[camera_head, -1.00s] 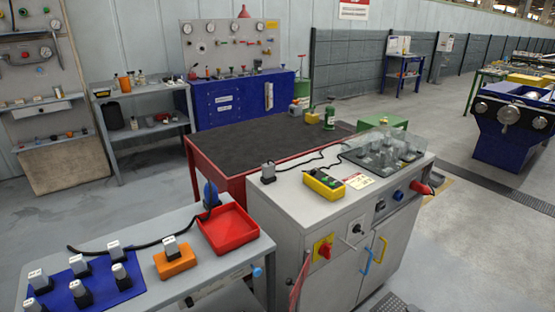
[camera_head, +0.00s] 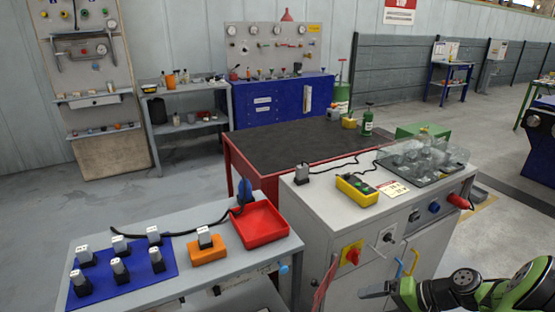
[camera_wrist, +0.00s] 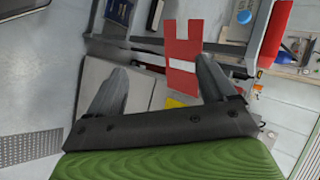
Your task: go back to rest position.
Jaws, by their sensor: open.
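My gripper (camera_head: 376,291) shows at the lower right of the head view, at the end of my green and black arm, in front of the grey cabinet's doors. In the wrist view my gripper (camera_wrist: 160,82) has its two grey fingers spread apart with nothing between them. Beyond the fingers, a red tag with a white band (camera_wrist: 183,58) hangs near a table edge. The red tag (camera_head: 325,285) also shows in the head view, at the cabinet's left side.
Open floor (camera_head: 500,240) lies right.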

